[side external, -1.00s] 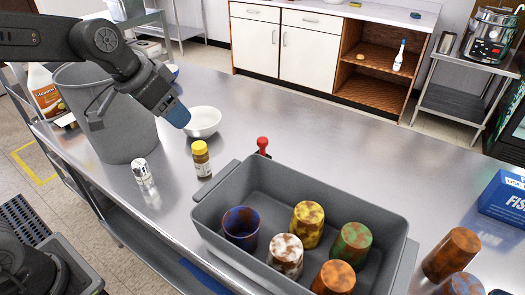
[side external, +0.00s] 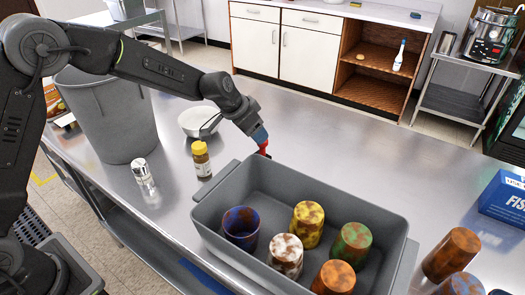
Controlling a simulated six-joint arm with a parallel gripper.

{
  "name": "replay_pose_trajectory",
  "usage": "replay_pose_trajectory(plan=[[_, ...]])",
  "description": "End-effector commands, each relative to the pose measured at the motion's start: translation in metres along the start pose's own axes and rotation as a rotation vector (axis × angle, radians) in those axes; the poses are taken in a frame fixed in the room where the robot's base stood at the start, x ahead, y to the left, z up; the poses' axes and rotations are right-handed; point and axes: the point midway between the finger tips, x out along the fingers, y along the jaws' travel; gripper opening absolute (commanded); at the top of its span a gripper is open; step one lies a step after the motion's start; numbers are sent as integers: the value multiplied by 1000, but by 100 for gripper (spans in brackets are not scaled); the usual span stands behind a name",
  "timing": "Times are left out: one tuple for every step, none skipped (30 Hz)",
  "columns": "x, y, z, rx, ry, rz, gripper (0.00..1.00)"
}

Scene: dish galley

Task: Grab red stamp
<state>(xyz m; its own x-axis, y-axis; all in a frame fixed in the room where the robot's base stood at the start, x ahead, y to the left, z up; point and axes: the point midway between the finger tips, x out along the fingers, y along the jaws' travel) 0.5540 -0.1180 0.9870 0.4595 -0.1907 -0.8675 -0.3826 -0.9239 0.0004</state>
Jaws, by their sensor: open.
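The red stamp (side external: 262,149) stands upright on the steel table, just behind the back left part of the grey bin. Only part of its red handle and a dark base show, since my gripper covers its top. The jaws are open. Whether the fingers straddle the handle or touch it cannot be told from this angle.
The grey bin (side external: 213,203) with several paint-stained cups is close in front of the stamp. A yellow-capped bottle (side external: 201,160), a white bowl (side external: 192,124), a shaker (side external: 144,174) and a grey bucket (side external: 110,130) stand to the left. The table is clear behind and right of the stamp.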

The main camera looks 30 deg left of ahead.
Motion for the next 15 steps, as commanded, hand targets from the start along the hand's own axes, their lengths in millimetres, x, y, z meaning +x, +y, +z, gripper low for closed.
replay_pose_trajectory(plan=[[8, 0, 0, 0, -2, 1, 62], [12, 0, 0, 1, -1, 1, 62], [15, 0, 0, 1, -1, 0, 62], [17, 0, 0, 2, 0, 0, 62], [19, 0, 0, 2, 0, 0, 62], [20, 0, 0, 2, 0, 0, 62], [22, 0, 0, 2, 0, 0, 62], [24, 1, 0, 2, 0, 0, 62], [28, 1, 0, 2, -1, 1, 62], [32, 1, 0, 2, -2, 1, 62], [36, 2, -1, 2, -2, 1, 62], [43, 2, -1, 2, -3, 1, 62], [48, 2, -2, 2, -2, 1, 62], [53, 2, -2, 1, -2, 1, 62], [58, 2, -2, 1, -1, 0, 62]])
